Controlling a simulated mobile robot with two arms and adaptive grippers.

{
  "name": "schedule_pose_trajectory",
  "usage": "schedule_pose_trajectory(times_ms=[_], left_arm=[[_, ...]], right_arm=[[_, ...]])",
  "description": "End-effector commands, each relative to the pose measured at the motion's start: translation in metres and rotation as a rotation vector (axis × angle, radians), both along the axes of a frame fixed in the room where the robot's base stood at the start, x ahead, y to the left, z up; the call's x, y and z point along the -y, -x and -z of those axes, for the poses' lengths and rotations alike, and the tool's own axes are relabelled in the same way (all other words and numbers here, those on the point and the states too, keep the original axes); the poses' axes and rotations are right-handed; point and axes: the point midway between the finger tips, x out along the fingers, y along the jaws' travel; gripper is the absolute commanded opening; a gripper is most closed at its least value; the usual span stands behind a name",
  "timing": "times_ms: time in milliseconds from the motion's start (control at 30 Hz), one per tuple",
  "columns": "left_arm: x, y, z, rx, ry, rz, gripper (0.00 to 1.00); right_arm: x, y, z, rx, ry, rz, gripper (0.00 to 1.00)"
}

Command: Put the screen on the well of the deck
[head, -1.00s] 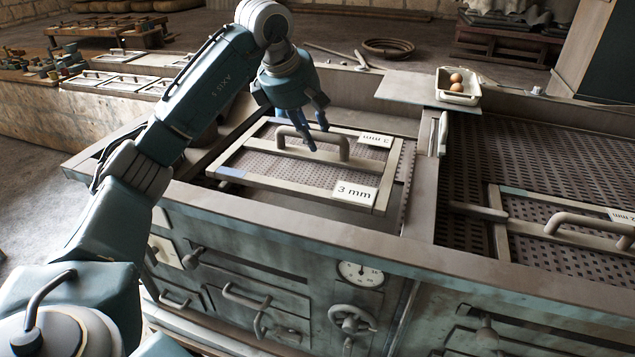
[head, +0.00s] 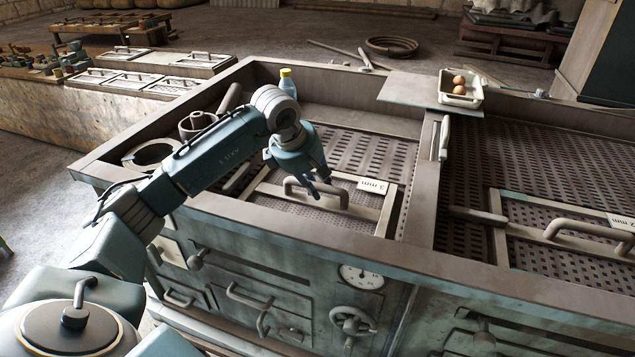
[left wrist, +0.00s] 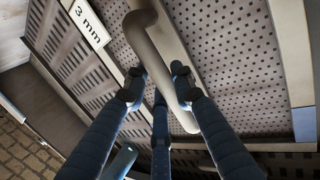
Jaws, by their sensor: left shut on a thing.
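The screen (head: 386,215) is a framed perforated sheet with a raised bar handle and a "3 mm" label on its far side. It is down inside the left well of the deck (head: 420,200), below the rim. The near rim hides its near edge, and I cannot tell whether it rests on the well's perforated floor (head: 362,150). My left gripper (head: 318,190) is shut on the screen's handle. In the left wrist view, the fingers (left wrist: 158,88) close around the handle (left wrist: 150,48) above the mesh (left wrist: 225,50). My right gripper is not in view.
A second screen (head: 500,225) labelled "2 mm" lies in the right well. A divider (head: 428,180) with a white-handled tool separates the wells.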

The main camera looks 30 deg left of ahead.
Motion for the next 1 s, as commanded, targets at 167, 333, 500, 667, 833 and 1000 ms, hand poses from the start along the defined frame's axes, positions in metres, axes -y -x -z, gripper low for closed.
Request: schedule_pose_trajectory(times_ms=[167,333,500,667,833,1000], left_arm=[[0.0,-0.002,-0.003,0.007,0.001,0.0,0.0],[0.0,0.0,0.002,0.0,0.001,0.0,0.35],[0.0,0.0,0.002,-0.001,0.001,0.001,0.44],[0.0,0.0,0.001,-0.001,0.001,0.001,0.44],[0.0,0.004,-0.011,0.003,0.001,0.001,0.44],[-0.003,0.018,-0.042,0.006,-0.001,0.0,0.44]], right_arm=[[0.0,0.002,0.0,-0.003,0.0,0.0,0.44],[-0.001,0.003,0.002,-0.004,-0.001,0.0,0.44],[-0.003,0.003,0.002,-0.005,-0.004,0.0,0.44],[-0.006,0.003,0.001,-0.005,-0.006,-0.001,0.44],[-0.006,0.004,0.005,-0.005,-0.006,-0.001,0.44],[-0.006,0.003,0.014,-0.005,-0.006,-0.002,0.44]])
